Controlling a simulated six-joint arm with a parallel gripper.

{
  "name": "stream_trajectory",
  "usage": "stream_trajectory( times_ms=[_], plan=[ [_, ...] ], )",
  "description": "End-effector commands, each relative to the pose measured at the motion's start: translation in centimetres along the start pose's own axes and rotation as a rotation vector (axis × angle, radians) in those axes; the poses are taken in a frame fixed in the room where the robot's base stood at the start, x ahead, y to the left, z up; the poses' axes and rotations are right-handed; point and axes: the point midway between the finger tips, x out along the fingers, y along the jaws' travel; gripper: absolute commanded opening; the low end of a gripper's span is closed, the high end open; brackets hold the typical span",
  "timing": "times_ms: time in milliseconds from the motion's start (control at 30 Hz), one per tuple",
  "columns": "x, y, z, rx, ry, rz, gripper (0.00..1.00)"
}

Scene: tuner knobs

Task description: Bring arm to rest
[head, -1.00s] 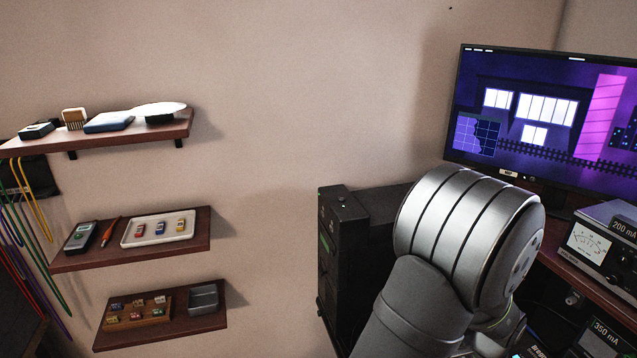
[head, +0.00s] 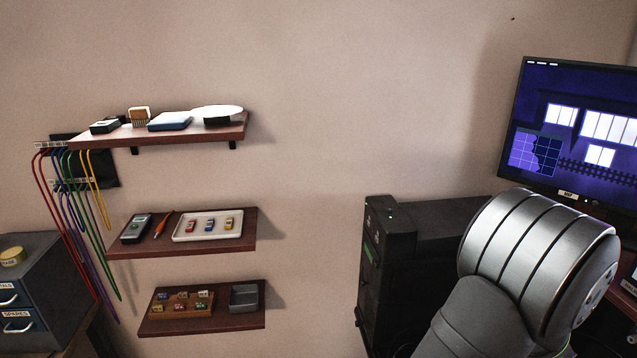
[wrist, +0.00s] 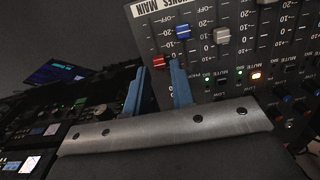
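Past the fingertips is a mixer panel (wrist: 208,58) with a red fader cap (wrist: 158,62), a blue cap (wrist: 183,31) and a white cap (wrist: 222,36). I cannot tell whether a fingertip touches the panel. In the head view only my grey arm link (head: 535,265) shows, at lower right; the gripper is out of that view.
Three wall shelves hold small items; the middle one (head: 180,255) has a white tray (head: 208,238). A black computer tower (head: 385,265) stands left of my arm. A monitor (head: 560,120) is behind it. Cables (head: 80,220) and a drawer cabinet (head: 40,280) are at left.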

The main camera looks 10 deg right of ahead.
Motion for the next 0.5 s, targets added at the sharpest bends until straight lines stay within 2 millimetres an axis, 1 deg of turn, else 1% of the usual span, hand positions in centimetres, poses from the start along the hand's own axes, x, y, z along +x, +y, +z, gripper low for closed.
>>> stream_trajectory(
  times_ms=[33,500],
  plan=[
    [-1.0,0.0,-0.1,0.000,0.003,-0.001,0.23],
    [-10.3,0.0,-0.1,0.000,0.005,-0.002,0.23]
  ],
)
